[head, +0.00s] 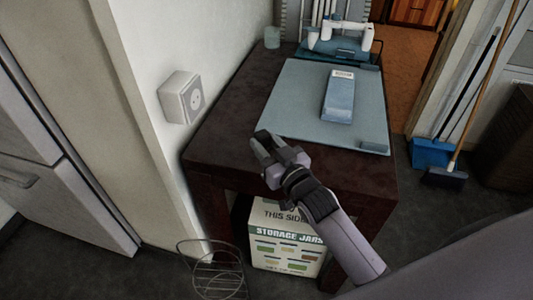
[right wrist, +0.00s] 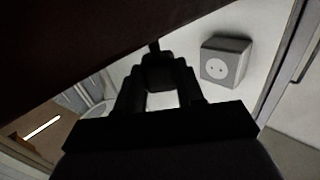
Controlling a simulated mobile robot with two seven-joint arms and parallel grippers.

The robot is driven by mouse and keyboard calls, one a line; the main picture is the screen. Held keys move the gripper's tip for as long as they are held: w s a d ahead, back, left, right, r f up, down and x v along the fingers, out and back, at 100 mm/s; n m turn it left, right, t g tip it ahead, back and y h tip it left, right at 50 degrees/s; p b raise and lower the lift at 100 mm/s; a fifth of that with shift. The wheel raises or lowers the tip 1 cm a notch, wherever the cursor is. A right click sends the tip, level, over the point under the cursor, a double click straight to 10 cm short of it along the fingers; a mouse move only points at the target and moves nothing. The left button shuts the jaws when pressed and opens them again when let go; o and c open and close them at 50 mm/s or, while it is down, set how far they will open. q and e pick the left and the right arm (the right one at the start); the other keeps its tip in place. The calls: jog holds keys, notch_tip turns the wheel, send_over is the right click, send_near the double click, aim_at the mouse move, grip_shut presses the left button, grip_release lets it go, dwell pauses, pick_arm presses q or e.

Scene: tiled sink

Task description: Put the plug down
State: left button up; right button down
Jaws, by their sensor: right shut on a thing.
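My right gripper (head: 274,150) is at the front left edge of the dark table (head: 228,140). It is shut on the plug (right wrist: 157,72), a small dark piece with a thin part sticking up, held between the fingertips in the right wrist view. In the head view the plug cannot be told apart from the dark fingers. The white wall socket (head: 183,97) is on the wall left of the table, apart from the gripper; it also shows in the right wrist view (right wrist: 225,61). My left gripper is not in view.
A blue-grey mat (head: 300,100) covers much of the table, with a blue block-shaped item (head: 339,96) on it. A rack device (head: 340,45) and a glass (head: 272,37) stand at the back. A storage jars box (head: 287,240) and wire rack (head: 215,265) are below. The table's left strip is bare.

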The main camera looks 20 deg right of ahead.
jog(key=shift+f, duration=1.15)
jog(key=shift+f, duration=0.1)
jog(key=shift+f+b, duration=0.45)
jog(key=shift+f, duration=0.05)
jog(key=c, duration=0.7)
grip_release()
jog(key=shift+s+f, duration=0.1)
jog(key=shift+f, duration=0.1)
